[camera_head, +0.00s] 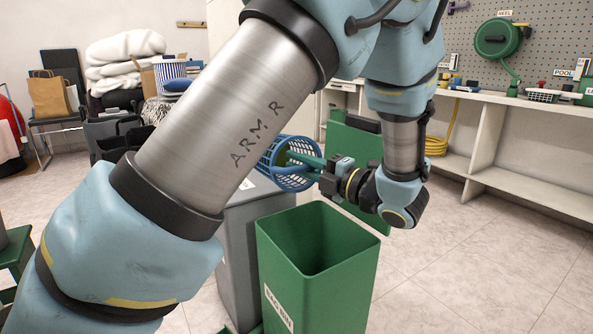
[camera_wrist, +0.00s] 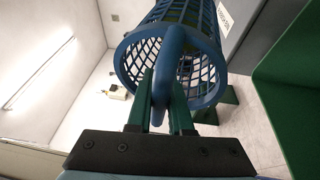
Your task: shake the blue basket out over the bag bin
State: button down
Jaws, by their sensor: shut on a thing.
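The blue basket (camera_head: 284,155) is lattice-walled and lies tilted on its side, its round rim towards my gripper (camera_head: 318,170). It hangs near and above the back of the green bag bin (camera_head: 312,270), which stands open-topped with a white label on its front. In the wrist view, my two green fingers (camera_wrist: 165,108) are shut on the blue handle that crosses the rim of the basket (camera_wrist: 128,62). My arm hides part of the basket in the head view. I cannot tell whether anything lies inside it.
A grey bin (camera_head: 237,260) stands against the left side of the bag bin. A chair with a paper bag (camera_head: 50,96) is far left. A shelf bench (camera_head: 487,135) and pegboard line the right wall. The tiled floor at right is clear.

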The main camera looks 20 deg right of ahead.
jog(key=shift+s+f+b, duration=0.15)
jog(key=shift+f+b, duration=0.4)
jog(key=shift+f, duration=0.2)
jog(key=s+n+t+y+b, duration=0.1)
jog(key=y+b, duration=0.1)
jog(key=b, duration=0.2)
jog(key=s+f+n+t+y+b, duration=0.1)
jog(key=n+t+b, duration=0.1)
jog(key=b, duration=0.2)
jog(key=n+t+y+b, duration=0.1)
jog(key=y+b, duration=0.1)
jog(key=b, duration=0.2)
jog(key=shift+s+d+f+n+y+b, duration=0.2)
jog(key=shift+s+f+n+y+b, duration=0.1)
jog(key=shift+s, duration=0.1)
jog(key=shift+r+y+b, duration=0.15)
jog(key=shift+y+b, duration=0.15)
jog(key=shift+b, duration=0.1)
jog(key=shift+n, duration=0.3)
jog(key=shift+r, duration=0.1)
